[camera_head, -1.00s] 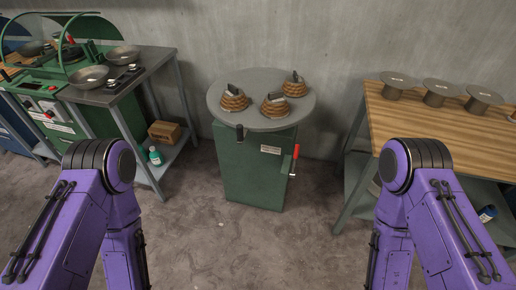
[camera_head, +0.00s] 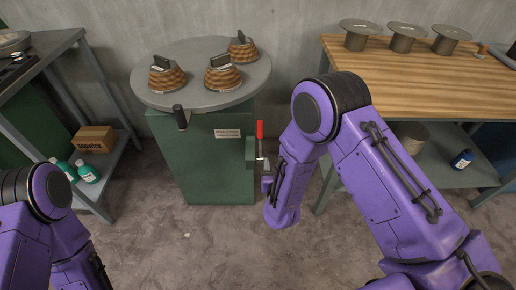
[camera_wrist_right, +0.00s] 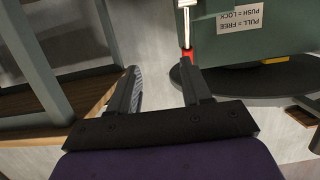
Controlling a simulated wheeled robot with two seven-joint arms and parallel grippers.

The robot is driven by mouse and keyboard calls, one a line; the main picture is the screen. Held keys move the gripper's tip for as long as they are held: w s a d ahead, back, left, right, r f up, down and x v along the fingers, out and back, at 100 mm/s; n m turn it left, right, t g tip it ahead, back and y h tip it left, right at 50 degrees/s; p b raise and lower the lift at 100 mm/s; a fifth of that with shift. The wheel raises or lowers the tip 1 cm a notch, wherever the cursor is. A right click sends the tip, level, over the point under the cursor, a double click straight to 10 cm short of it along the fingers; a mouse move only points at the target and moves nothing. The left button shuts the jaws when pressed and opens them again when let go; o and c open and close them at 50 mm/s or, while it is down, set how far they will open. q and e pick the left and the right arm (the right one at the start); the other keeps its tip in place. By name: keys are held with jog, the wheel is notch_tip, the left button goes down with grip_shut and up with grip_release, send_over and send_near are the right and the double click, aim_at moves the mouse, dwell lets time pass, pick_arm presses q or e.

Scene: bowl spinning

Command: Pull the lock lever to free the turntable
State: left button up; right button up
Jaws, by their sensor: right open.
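The lock lever (camera_head: 260,130) has a red grip and a pale shaft and stands upright on the right side of the green cabinet (camera_head: 215,165). The round grey turntable (camera_head: 160,101) lies on top, carrying three brown ribbed pieces. My right gripper (camera_head: 267,182) is low beside the lever, partly hidden by my arm. In the right wrist view, my right gripper (camera_wrist_right: 158,85) has its fingers apart with nothing between them. The lever's red grip (camera_wrist_right: 187,54) shows just beyond the right-hand fingertip; I cannot tell if they touch. My left gripper is out of view.
A label (camera_wrist_right: 240,20) in the wrist view reads "PULL = FREE, PUSH = LOCK". A wooden bench (camera_head: 400,75) with spool-like stands is at right. A shelf with a cardboard box (camera_head: 95,138) and green bottles is at left. Floor before the cabinet is clear.

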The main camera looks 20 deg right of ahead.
aim_at(260, 130)
jog(key=w+t+b, duration=0.1)
jog(key=w, duration=0.4)
jog(key=w+r+t+b, duration=0.1)
jog(key=w, duration=0.4)
jog(key=w+r+t+b, duration=0.1)
jog(key=w, duration=0.4)
jog(key=shift+w+a+r+h, duration=0.2)
jog(key=shift+w+h, duration=0.1)
jog(key=shift+h, duration=0.1)
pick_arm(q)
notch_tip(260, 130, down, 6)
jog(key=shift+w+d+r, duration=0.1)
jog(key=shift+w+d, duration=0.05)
pick_arm(e)
grip_shut()
